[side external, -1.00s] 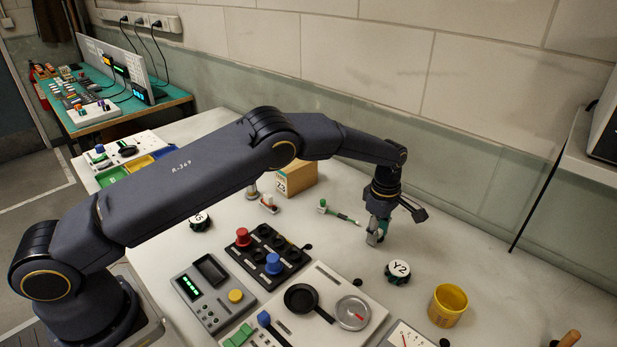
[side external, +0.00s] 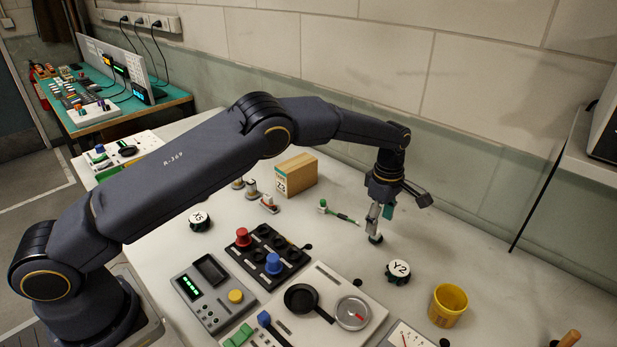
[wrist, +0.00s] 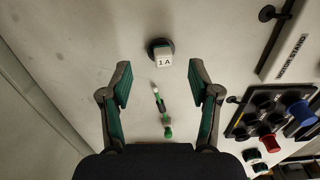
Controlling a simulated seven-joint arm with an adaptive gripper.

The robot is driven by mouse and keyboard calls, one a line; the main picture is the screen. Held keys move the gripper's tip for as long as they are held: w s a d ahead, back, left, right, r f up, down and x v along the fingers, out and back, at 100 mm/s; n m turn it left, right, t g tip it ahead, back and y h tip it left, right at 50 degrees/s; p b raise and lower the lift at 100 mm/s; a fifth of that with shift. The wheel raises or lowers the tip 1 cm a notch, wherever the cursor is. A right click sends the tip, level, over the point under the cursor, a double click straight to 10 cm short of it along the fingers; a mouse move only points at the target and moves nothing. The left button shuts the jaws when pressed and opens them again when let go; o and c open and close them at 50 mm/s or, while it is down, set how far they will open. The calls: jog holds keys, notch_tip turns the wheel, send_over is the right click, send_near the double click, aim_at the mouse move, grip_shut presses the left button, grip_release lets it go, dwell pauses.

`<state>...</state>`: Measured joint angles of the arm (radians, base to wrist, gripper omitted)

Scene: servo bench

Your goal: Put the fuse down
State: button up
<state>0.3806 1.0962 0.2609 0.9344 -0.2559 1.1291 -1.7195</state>
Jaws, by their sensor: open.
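The fuse, a small block with a white face marked 1A on a dark round base, stands on the bare table in the wrist view (wrist: 163,57). In the side view the fuse (side external: 376,239) shows as a small dark-based piece just below my fingers. My gripper (side external: 379,218) is above it, pointing down. In the wrist view my gripper (wrist: 160,76) has its two green-lined fingers spread wide, with nothing between them. The fuse lies just beyond the fingertips in that view and appears apart from them.
A green-and-white tool (side external: 338,213) lies left of the fuse. A black knob marked Y2 (side external: 398,271) and a yellow cup (side external: 447,305) are nearer the camera. A black socket board (side external: 268,254) holds red and blue pegs.

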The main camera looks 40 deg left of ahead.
notch_tip(320, 180, up, 8)
notch_tip(320, 180, up, 12)
jog(key=f+m+t, duration=0.1)
jog(key=m, duration=0.2)
send_over(378, 231)
jog(key=s+a, duration=0.5)
jog(key=a, duration=0.1)
jog(key=s+a+r+m+t+h, duration=0.1)
jog(key=s+a+r+m+t, duration=0.1)
jog(key=s+a+r+m, duration=0.35)
jog(key=s+a+m+t, duration=0.1)
jog(key=s+m, duration=0.3)
jog(key=s, duration=0.8)
jog(key=s+a+f+m+t+y, duration=0.1)
jog(key=s+a+m, duration=0.2)
jog(key=s, duration=1)
jog(key=shift+s+f+m+t, duration=0.15)
jog(key=shift+s+m+t, duration=0.15)
jog(key=shift+m, duration=0.95)
